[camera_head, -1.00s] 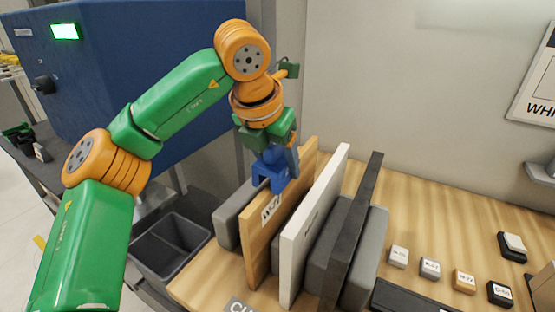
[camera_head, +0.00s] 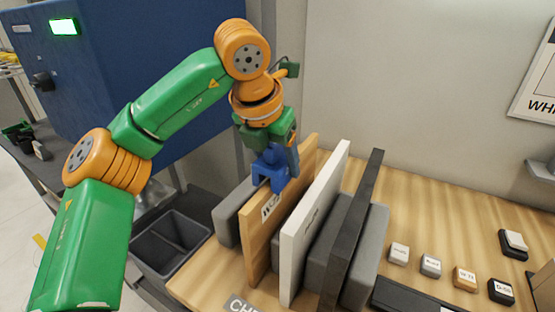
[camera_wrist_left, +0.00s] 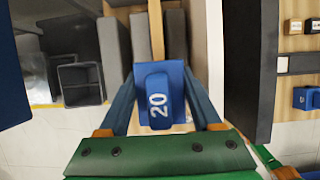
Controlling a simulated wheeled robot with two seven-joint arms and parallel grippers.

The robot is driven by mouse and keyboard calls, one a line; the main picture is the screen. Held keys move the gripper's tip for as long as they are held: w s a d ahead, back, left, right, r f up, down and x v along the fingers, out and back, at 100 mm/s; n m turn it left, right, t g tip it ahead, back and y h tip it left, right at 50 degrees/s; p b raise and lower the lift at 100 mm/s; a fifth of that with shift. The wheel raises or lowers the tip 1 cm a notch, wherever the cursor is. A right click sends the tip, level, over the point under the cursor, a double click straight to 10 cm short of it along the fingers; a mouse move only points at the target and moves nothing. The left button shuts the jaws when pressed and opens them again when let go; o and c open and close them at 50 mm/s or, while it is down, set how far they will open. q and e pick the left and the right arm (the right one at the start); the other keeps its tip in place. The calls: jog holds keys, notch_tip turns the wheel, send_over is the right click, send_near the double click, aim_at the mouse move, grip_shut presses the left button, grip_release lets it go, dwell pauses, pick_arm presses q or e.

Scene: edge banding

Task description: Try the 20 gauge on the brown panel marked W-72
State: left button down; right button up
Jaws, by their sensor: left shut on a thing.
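The brown panel marked W-72 (camera_head: 262,235) stands on edge in the row of panels, its label in the head view partly hard to read. My left gripper (camera_head: 276,163) is shut on the blue 20 gauge (camera_head: 271,176) at the panel's top edge. In the left wrist view the gauge (camera_wrist_left: 158,100) shows its white 20 between the fingers, and the brown panel's edge (camera_wrist_left: 156,30) runs up to it. The gauge's slot lines up with the panel edge; how far it sits over the edge cannot be told. My right gripper is not in view.
A white panel (camera_head: 313,225) and a tall dark panel (camera_head: 357,225) stand close to the right, with grey divider blocks between. A dark two-part bin (camera_head: 168,250) is at left. Several small labelled blocks, including a brown one (camera_head: 465,277), lie on the wooden table (camera_head: 425,225).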

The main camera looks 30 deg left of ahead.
pick_arm(q)
jog(key=shift+f, duration=0.4)
dwell(0.3)
grip_release()
notch_tip(320, 180, up, 8)
jog(key=p, duration=0.7)
jog(key=shift+r, duration=0.15)
dwell(0.3)
